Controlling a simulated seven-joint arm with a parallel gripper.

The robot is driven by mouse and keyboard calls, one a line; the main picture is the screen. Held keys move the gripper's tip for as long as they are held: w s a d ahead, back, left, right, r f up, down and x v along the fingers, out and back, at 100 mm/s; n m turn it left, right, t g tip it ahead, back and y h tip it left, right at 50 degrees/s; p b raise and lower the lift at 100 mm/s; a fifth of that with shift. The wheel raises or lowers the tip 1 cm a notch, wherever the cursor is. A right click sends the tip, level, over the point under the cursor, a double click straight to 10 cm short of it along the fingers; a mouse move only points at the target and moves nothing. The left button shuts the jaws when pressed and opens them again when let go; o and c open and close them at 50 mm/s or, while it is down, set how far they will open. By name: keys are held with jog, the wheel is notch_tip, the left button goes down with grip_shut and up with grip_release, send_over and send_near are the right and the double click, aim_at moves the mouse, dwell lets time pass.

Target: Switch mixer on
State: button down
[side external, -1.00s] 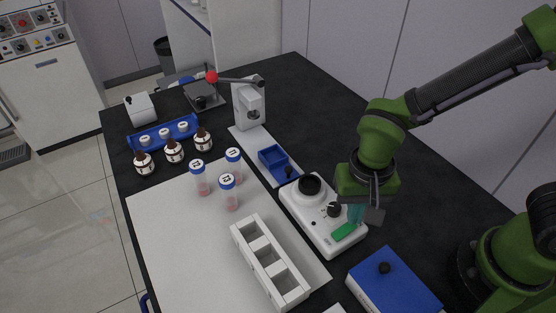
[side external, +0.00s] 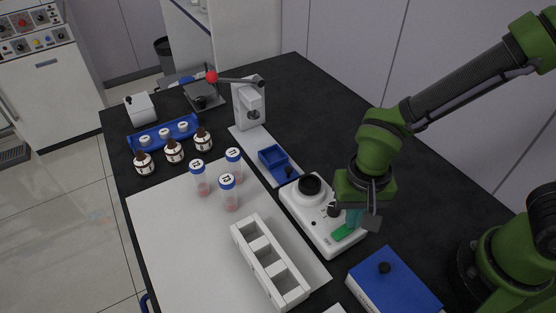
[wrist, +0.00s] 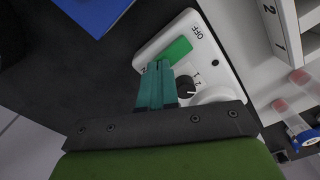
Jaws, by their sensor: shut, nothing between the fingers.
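The mixer (side external: 312,222) is a white box with a black round top, a dark knob (wrist: 186,86) and a green rocker switch (side external: 343,233). In the wrist view the green switch (wrist: 177,50) has "OFF" printed by its far end; the label at its other end is mostly hidden by my fingers. My gripper (side external: 352,222) is shut and empty, pointing down with its teal fingers at the switch. In the wrist view the fingertips (wrist: 159,64) overlap the near end of the switch; I cannot tell whether they touch it.
A blue box with a black knob (side external: 395,285) stands right of the mixer. A white rack (side external: 268,262) and several blue-capped tubes (side external: 229,192) are to the left. A scale-like stand (side external: 249,105) is behind. Black tabletop is clear at the back right.

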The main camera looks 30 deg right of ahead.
jog(key=shift+f, duration=0.25)
jog(key=shift+r, duration=3.55)
jog(key=shift+f+n, duration=0.1)
jog(key=shift+n, duration=0.5)
jog(key=shift+s+d+n, duration=0.1)
jog(key=shift+s+n, duration=0.1)
jog(key=shift+n, duration=0.3)
jog(key=d+r+t+y, duration=0.2)
jog(key=d+r+t, duration=0.5)
jog(key=d+r, duration=0.5)
jog(key=shift+w+d, duration=0.4)
jog(key=shift+d, duration=0.85)
